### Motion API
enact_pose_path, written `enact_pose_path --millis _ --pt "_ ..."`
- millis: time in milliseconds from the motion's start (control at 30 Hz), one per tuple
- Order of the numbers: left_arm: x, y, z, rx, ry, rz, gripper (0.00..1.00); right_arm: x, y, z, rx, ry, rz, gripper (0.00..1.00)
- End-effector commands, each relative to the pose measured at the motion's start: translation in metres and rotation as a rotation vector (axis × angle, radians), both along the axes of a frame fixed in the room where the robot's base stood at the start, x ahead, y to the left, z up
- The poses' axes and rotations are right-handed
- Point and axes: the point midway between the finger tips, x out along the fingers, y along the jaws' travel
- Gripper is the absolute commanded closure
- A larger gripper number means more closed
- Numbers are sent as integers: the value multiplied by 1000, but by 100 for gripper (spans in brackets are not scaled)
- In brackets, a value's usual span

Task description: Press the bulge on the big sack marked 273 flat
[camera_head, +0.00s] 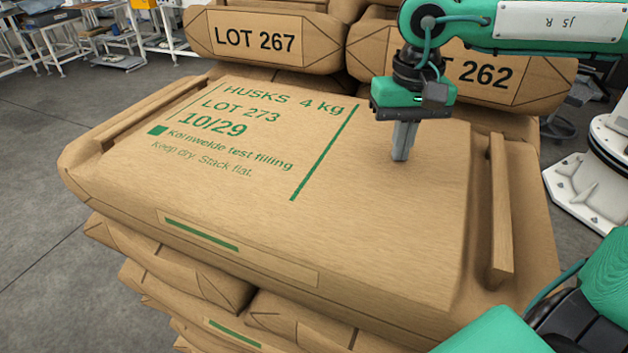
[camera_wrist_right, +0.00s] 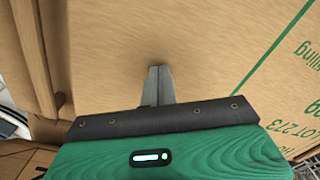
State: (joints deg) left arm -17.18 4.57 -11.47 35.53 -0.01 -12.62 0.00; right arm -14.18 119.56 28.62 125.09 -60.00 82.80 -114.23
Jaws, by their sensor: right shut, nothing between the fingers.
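The big sack marked LOT 273 (camera_head: 330,240) lies flat on top of the stack, brown with green print. My right gripper (camera_head: 400,157) points down over its right half, to the right of the long green line. The fingers are closed together and empty, with their tips at or very near the sack's top; I cannot tell whether they touch. In the right wrist view the fingers (camera_wrist_right: 158,70) show against the plain brown surface (camera_wrist_right: 140,30), with the green print at the right. No distinct bulge shows; the spot under the fingertips is partly hidden. My left gripper is not in view.
Sacks marked LOT 267 (camera_head: 256,41) and 262 (camera_head: 545,78) lie behind the big sack. Raised strips run along its left (camera_head: 150,112) and right (camera_head: 500,210) sides. More sacks (camera_head: 180,275) are stacked below. Grey floor (camera_head: 40,190) is open at the left.

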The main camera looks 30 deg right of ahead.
Motion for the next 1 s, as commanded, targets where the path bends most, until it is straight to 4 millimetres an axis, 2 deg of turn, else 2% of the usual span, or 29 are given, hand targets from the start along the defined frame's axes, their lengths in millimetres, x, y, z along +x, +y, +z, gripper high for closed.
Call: enact_pose_path --millis 33,167,1000 --pt "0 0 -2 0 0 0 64 -5 1 -9 2 23 2 100" --pt "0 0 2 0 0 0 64 -4 1 -3 2 23 2 100" --pt "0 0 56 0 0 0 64 -1 0 86 -1 7 1 100"
